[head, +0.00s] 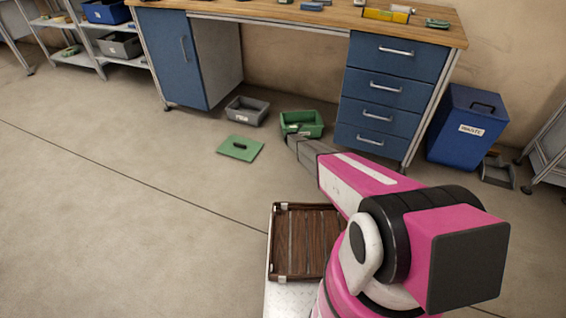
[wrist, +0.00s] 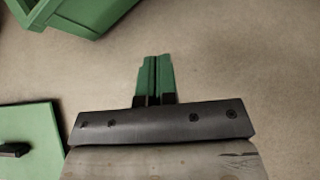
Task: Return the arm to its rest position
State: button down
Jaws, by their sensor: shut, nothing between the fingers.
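My arm is pink and black and reaches from the lower right of the head view toward the floor in front of the workbench. My gripper (head: 292,141) is at its far end, just in front of the green bin (head: 304,131) in the picture. In the wrist view the two narrow green fingers (wrist: 154,80) lie side by side, shut, with nothing held. Bare floor shows beyond their tips. The green bin also shows at the top left of the wrist view (wrist: 75,22). No marked rest position shows.
The workbench (head: 300,16) and blue waste bin (head: 467,125) stand behind. A brown slatted tray (head: 273,244) is beside my arm. The left floor is clear.

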jog(key=shift+v, duration=0.9)
jog(key=shift+r, duration=0.1)
jog(key=s+d+r+m+g, duration=0.1)
jog(key=s+d+r+m, duration=0.35)
jog(key=s+r, duration=0.35)
jog(key=s+d+r+m+g, duration=0.2)
jog(key=s+d+r+m, duration=0.3)
jog(key=s+r, duration=0.4)
jog(key=s+d+r+m+g, duration=0.1)
jog(key=s+d+r+m, duration=0.2)
jog(key=s+r+m, duration=0.45)
jog(key=s+r+m+g+y, duration=0.1)
jog(key=s+r+m, duration=0.4)
jog(key=s, duration=0.6)
jog(key=s+d+r+m+g+y, duration=0.1)
jog(key=s+r+m+g, duration=0.1)
jog(key=s+r+m, duration=0.3)
jog(key=s+r+m+g+y, duration=0.1)
jog(key=s+r+m, duration=0.3)
jog(key=s+r, duration=0.6)
jog(key=s, duration=0.7)
jog(key=shift+s+d+r+m+g, duration=0.25)
jog(key=shift+s+d+m+g, duration=0.05)
jog(key=shift+s+d+m, duration=0.1)
